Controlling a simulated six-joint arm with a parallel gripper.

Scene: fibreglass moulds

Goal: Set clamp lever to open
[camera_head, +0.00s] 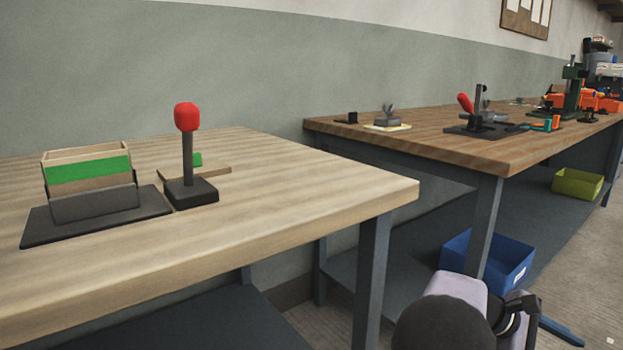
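A lever with a red knob (187,117) on a dark grey post stands nearly upright from a dark square base on the near wooden bench. A green mark (197,159) shows on a flat wooden plate behind it. A second red-handled lever (466,103) leans left on a dark fixture on the far bench. I cannot tell from labels which is the clamp lever. My arm shows at the bottom right, well away from both levers. A dark end part there may be my gripper (529,304); its fingers cannot be made out.
A wooden box with a green band (88,170) sits in a dark holder left of the near lever. The near bench's front right is clear. The far bench (400,140) holds small parts and a green machine (573,88). Blue (511,272) and yellow-green (577,184) bins are below.

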